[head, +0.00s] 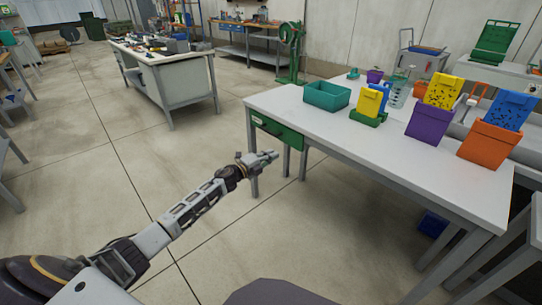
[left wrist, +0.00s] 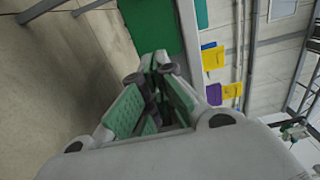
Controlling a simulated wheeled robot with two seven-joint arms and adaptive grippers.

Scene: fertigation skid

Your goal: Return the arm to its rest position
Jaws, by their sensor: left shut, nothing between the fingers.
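My left arm reaches in from the lower left of the head view. Its gripper (head: 268,157) is in the air in front of the white table's left end, a little apart from the green drawer front (head: 278,134). The fingers are shut with nothing between them. In the left wrist view the closed fingertips (left wrist: 156,62) point toward the green drawer front (left wrist: 152,24), with the picture turned on its side. My right gripper is in neither view.
The white table (head: 390,157) holds a teal bin (head: 326,96), a purple bin (head: 429,126), an orange bin (head: 486,146) and yellow and blue packs. A grey workbench (head: 172,85) stands at the back left.

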